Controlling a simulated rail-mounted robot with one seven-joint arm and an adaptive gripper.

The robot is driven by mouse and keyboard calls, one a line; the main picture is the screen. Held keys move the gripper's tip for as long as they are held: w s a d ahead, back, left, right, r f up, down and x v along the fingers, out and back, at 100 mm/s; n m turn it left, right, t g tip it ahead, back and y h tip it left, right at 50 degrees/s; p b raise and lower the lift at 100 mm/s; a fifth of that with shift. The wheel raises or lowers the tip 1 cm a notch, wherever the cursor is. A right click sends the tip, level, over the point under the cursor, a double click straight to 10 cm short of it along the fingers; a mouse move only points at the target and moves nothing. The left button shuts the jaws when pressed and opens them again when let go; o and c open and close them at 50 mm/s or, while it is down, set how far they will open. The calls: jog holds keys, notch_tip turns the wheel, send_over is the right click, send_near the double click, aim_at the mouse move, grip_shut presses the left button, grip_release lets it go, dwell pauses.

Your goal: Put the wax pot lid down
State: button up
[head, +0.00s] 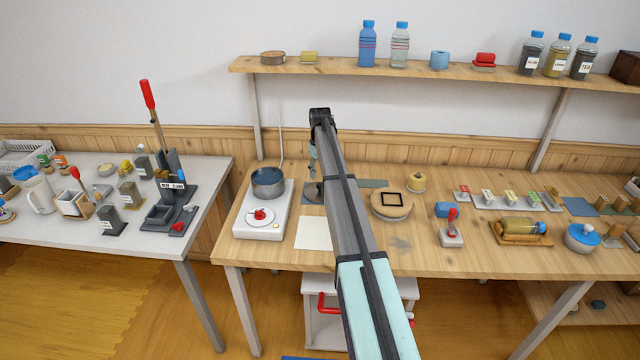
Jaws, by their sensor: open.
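The wax pot (268,184) is a dark grey pot with blue inside. It stands uncovered on a white hot plate (246,222) with a red knob. My arm reaches up across the middle of the table and bends down at its far end. My gripper (312,170) is small in the head view, just right of the pot, partly hidden by my arm. It is open. Below it a dark grey flat piece (310,195) lies on the table, partly behind my arm. It may be the lid on a grey mat, but I cannot tell the two apart.
A cream square sheet (313,233) lies in front of the gripper. A red-handled press (165,195) stands on the left table. A shelf (430,70) with bottles runs above.

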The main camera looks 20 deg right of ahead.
aim_at(320, 184)
notch_tip(320, 184, up, 6)
jog(key=b, duration=0.1)
jog(key=shift+r, duration=0.15)
dwell(0.4)
